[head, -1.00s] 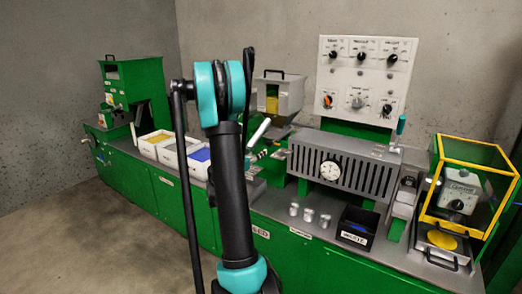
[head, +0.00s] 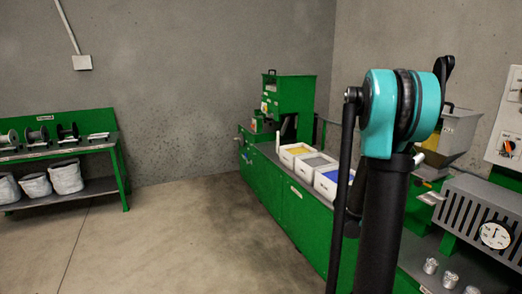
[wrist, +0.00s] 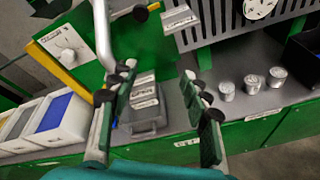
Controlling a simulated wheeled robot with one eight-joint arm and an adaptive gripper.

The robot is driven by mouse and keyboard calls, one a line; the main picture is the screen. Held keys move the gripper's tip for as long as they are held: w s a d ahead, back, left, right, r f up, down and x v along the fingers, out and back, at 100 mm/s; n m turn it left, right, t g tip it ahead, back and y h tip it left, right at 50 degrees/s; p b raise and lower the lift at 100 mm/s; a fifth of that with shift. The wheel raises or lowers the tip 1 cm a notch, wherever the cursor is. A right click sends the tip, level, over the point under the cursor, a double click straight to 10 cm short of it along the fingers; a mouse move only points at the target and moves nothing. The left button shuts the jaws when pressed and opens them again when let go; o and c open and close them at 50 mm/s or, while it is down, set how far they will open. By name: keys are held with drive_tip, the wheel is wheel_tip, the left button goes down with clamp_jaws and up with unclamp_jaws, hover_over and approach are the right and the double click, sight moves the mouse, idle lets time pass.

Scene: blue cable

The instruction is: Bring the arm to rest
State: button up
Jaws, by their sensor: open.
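My gripper (wrist: 160,110) shows in the wrist view with its two fingers spread apart and nothing between them. Beyond the fingers lie the green bench front and a grey box with a labelled lid (wrist: 146,112) on the worktop. In the head view my arm, black with teal joints, stands upright right of centre and hides part of the bench. My gripper is hidden or out of sight in the head view.
White bins with yellow, grey and blue contents (head: 312,165) stand on the green bench (head: 300,212). Small metal cups (wrist: 252,84) stand near its edge. A shelf with spools (head: 60,140) is at the left. The floor (head: 180,230) between is clear.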

drive_tip(key=s+a+f+m+y, duration=0.4)
drive_tip(key=s+a, duration=0.3)
drive_tip(key=a, duration=0.3)
drive_tip(key=s+a+f+m+g+y, duration=0.1)
drive_tip(key=s+a+f+m+y, duration=0.3)
drive_tip(key=a, duration=0.7)
drive_tip(key=s+a+f+m+y, duration=0.3)
drive_tip(key=s+a+m+y, duration=0.2)
drive_tip(key=s+a+m, duration=0.3)
drive_tip(key=shift+s+a+f+g, duration=0.4)
drive_tip(key=shift+s+a, duration=0.7)
drive_tip(key=shift+a, duration=0.1)
